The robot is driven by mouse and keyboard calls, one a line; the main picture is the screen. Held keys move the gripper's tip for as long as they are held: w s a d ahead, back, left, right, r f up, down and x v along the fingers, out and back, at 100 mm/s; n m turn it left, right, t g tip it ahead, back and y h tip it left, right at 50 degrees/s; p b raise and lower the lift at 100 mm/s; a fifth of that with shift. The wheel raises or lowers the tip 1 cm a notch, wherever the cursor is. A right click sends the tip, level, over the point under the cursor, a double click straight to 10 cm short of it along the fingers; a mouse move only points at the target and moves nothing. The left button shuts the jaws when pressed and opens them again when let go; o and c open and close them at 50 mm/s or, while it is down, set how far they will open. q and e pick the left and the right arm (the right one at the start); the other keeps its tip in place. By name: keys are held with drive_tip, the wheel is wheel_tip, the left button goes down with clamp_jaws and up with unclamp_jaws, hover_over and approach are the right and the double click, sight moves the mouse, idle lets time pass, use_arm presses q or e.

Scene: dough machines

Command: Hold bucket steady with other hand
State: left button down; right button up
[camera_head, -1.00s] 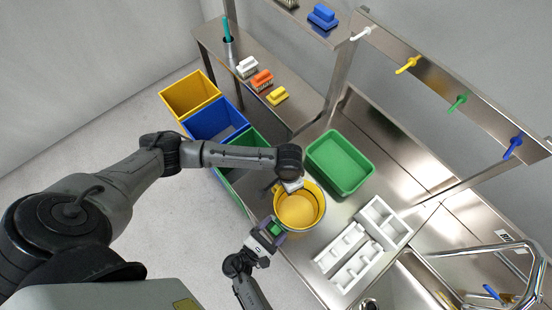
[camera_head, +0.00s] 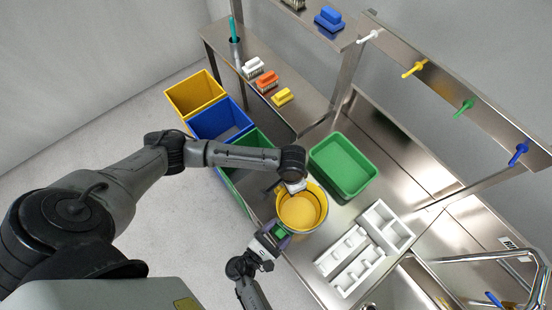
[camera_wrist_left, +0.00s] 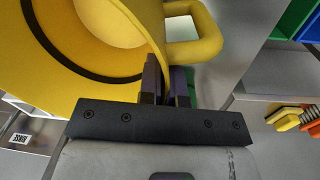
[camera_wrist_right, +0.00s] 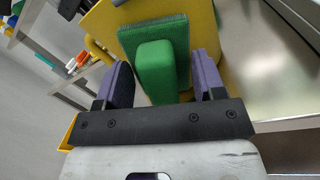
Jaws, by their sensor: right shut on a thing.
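The yellow bucket (camera_head: 302,212) stands on the steel counter beside the green tray. My left gripper (camera_head: 293,187) is at the bucket's far-left rim in the head view. In the left wrist view its fingers (camera_wrist_left: 166,85) sit close together on either side of the bucket wall (camera_wrist_left: 105,60), next to the yellow handle loop (camera_wrist_left: 205,38). My right gripper (camera_head: 274,236) is at the near-left side of the bucket, shut on a green brush (camera_wrist_right: 155,65). The brush faces the yellow bucket wall (camera_wrist_right: 205,35); I cannot tell whether they touch.
A green tray (camera_head: 372,187) and a white divided holder (camera_head: 342,279) flank the bucket. Yellow (camera_head: 194,92), blue (camera_head: 219,119) and green (camera_head: 233,180) bins stand at the left. A shelf (camera_head: 228,50) holds brushes. A sink tap (camera_head: 535,285) is at lower right.

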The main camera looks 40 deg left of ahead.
use_arm(q)
drive_tip(key=shift+s+f, duration=0.1)
use_arm(e)
drive_tip(key=shift+d, duration=0.85)
drive_tip(key=shift+s+a, duration=0.1)
drive_tip(key=shift+a, duration=1.05)
